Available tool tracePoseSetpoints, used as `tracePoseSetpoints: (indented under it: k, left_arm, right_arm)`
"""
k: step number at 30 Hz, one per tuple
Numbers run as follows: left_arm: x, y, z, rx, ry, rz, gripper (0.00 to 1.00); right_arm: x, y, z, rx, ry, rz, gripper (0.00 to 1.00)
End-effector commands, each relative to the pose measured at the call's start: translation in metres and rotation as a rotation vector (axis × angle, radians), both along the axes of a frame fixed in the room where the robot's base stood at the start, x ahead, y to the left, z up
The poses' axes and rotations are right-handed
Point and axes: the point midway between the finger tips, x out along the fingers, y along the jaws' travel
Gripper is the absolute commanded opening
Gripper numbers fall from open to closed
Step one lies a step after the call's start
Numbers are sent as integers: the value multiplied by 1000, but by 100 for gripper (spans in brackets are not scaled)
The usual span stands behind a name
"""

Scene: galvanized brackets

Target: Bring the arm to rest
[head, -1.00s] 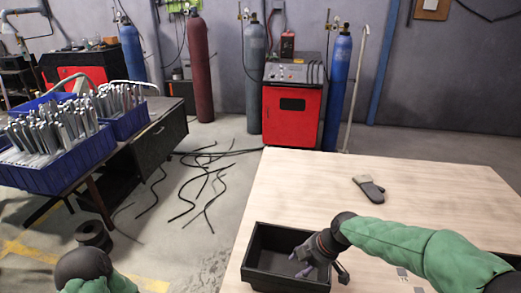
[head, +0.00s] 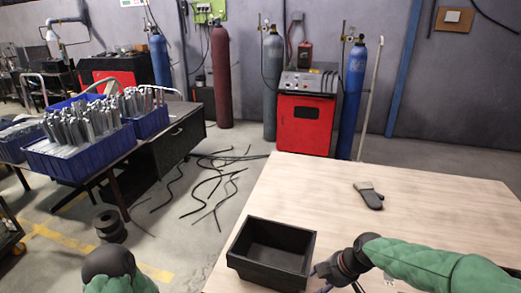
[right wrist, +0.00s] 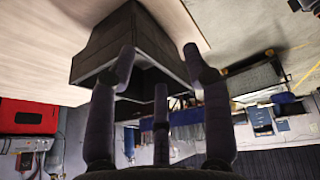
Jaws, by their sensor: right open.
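My right arm (head: 430,262) in a green sleeve reaches in from the right over the table's front part. My right gripper (head: 325,279) is at the bottom of the head view, just right of the black bin (head: 270,272), and partly cut off. In the right wrist view its fingers (right wrist: 160,72) are spread with nothing between them, and the bin (right wrist: 100,48) shows beyond them. My left arm (head: 112,270) shows only as a green sleeve and dark joint at the bottom left; its gripper is out of view.
The light wooden table (head: 440,210) is mostly bare. A dark glove-like item (head: 370,196) lies on it. At left, blue bins (head: 85,158) of metal brackets stand on a dark bench. Black cables (head: 215,185) lie on the floor. A red machine (head: 305,125) and gas cylinders stand behind.

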Motion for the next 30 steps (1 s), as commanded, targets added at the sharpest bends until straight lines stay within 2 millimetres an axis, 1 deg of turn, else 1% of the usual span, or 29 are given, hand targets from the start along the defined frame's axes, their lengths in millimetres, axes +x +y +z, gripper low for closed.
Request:
tracePoseSetpoints:
  k: [1, 7, 11, 14, 17, 21, 23, 24, 27, 30]
  left_arm:
    - [1, 0, 0, 0, -2, 2, 40]
    - [1, 0, 0, 0, -2, 2, 40]
    - [0, 0, 0, 0, -1, 1, 40]
    - [1, 0, 0, 0, -1, 1, 40]
    - [1, 0, 0, 0, -1, 1, 40]
    - [1, 0, 0, 0, -1, 1, 40]
    - [1, 0, 0, 0, -1, 1, 40]
    - [1, 0, 0, 0, -1, 1, 40]
    - [1, 0, 0, 0, -1, 1, 40]
    - [1, 0, 0, 0, -1, 1, 40]
  right_arm:
    - [0, 2, -7, 4, 11, -13, 50]
    - [-2, 6, -32, 26, 54, -93, 50]
    - [-5, 11, -55, 44, 94, -163, 50]
    - [-10, 15, -75, 60, 131, -229, 50]
    - [-18, 21, -103, 80, 180, -317, 50]
    - [-38, 32, -151, 115, 271, -485, 50]
    - [-48, 37, -172, 130, 311, -565, 50]
    - [-56, 40, -185, 139, 338, -617, 50]
    - [-78, 48, -215, 160, 403, -750, 50]
    - [-103, 56, -243, 177, 469, -883, 50]
